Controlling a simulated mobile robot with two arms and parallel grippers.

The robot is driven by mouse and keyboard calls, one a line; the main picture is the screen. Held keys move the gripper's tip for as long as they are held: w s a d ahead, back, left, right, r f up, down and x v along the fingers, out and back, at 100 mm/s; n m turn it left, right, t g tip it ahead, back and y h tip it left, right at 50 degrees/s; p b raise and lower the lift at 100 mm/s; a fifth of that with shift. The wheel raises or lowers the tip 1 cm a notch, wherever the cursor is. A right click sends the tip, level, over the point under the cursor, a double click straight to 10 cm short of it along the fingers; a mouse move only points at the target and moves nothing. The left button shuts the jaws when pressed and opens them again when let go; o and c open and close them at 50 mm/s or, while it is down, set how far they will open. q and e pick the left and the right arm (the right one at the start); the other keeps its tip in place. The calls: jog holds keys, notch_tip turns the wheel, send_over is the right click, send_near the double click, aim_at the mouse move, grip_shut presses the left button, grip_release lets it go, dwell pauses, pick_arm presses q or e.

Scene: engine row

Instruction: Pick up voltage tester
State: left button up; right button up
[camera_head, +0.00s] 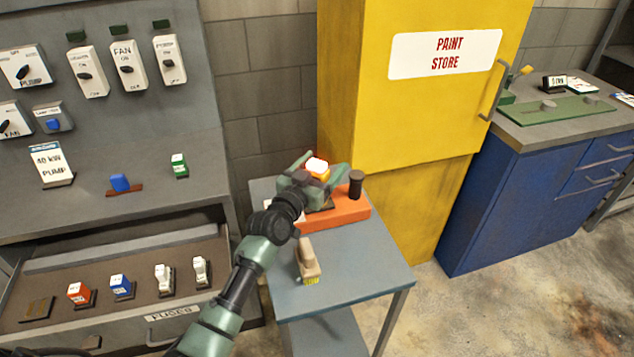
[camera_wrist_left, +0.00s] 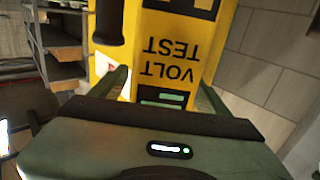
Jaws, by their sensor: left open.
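The voltage tester (camera_head: 317,168) is mostly hidden by my left gripper in the head view, where its pale top and an orange-yellow part show. In the left wrist view it is a yellow body (camera_wrist_left: 175,50) with upside-down "VOLT TEST" lettering. My left gripper (camera_head: 322,172) is open, with its fingers (camera_wrist_left: 165,88) on either side of the tester's body. I cannot tell whether they touch it. The tester is at an orange-red block (camera_head: 348,212) on a small blue-grey table (camera_head: 360,265). My right gripper is not in view.
A dark cylinder (camera_head: 356,184) stands beside the tester. A beige handled item (camera_head: 307,258) is near the table's front left. A yellow paint store cabinet (camera_head: 400,130) rises behind. An open fuse drawer (camera_head: 130,250) is left. The table's front right is clear.

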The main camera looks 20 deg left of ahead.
pick_arm(q)
grip_shut()
jog(key=shift+r, duration=0.1)
